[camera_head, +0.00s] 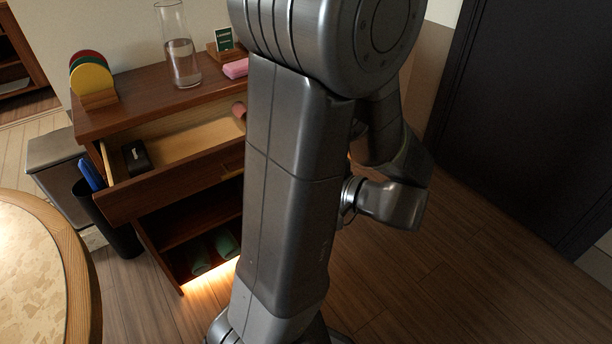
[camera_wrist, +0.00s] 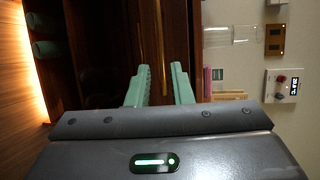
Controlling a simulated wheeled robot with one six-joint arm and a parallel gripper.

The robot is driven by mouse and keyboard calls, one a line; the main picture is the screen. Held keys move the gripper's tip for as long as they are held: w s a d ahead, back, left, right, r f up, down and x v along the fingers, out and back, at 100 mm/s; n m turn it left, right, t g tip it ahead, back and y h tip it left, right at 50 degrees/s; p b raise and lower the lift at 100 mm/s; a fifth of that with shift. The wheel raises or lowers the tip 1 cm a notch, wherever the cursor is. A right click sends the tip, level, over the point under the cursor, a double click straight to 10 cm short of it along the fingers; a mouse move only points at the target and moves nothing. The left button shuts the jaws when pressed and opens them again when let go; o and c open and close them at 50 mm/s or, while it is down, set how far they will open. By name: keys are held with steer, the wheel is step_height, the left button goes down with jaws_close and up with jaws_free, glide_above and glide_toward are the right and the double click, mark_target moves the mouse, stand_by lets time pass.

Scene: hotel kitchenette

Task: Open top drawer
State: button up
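The wooden cabinet (camera_head: 130,115) stands at the left in the head view. Its top drawer (camera_head: 150,195) is pulled out, with a dark box (camera_head: 136,157) and a reddish item (camera_head: 239,111) inside. A brass-coloured strip (camera_wrist: 160,35) lies beyond the fingertips; contact cannot be told. The gripper is hidden in the head view.
On the cabinet stand a glass vase (camera_head: 178,45), coloured discs (camera_head: 91,75) and a pink item (camera_head: 236,68). Green rolls (camera_head: 226,243) lie on the lower shelf. A dark bin (camera_head: 108,217) and round table (camera_head: 75,270) are at left. Floor at right is clear.

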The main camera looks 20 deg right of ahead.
steer(key=shift+v, duration=0.75)
